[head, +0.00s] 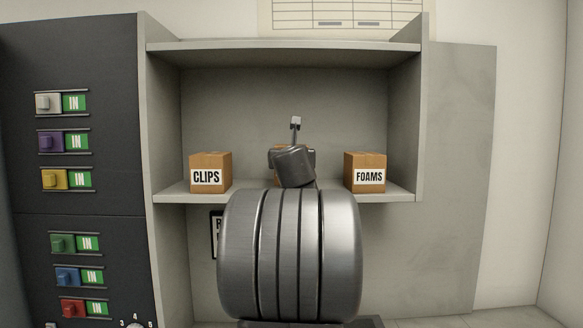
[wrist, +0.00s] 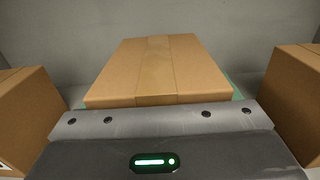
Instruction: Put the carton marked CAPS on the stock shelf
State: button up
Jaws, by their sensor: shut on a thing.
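A plain brown carton (wrist: 160,70) fills the middle of the wrist view, directly in front of my gripper. No marking shows on its visible top, so I cannot read CAPS on it. My gripper (head: 292,163) is shut on this carton; in the head view my arm hides nearly all of it. The carton is between the two other cartons over the grey stock shelf's lower board (head: 390,197). I cannot tell whether its underside touches the board. A green strip shows along the carton's lower edges in the wrist view.
The CLIPS carton (head: 210,172) stands left on the board and the FOAMS carton (head: 365,172) stands right, with gaps beside the middle. A dark panel (head: 100,195) with coloured switches and green IN labels is at the left. The shelf's upper board (head: 290,46) is overhead.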

jog(key=shift+f+b, duration=0.5)
jog(key=shift+f, duration=0.45)
jog(key=shift+f, duration=0.15)
jog(key=o, duration=1.1)
jog(key=shift+s, duration=0.15)
jog(key=s, duration=1.1)
jog(key=shift+s+b, duration=0.3)
jog(key=shift+s, duration=0.1)
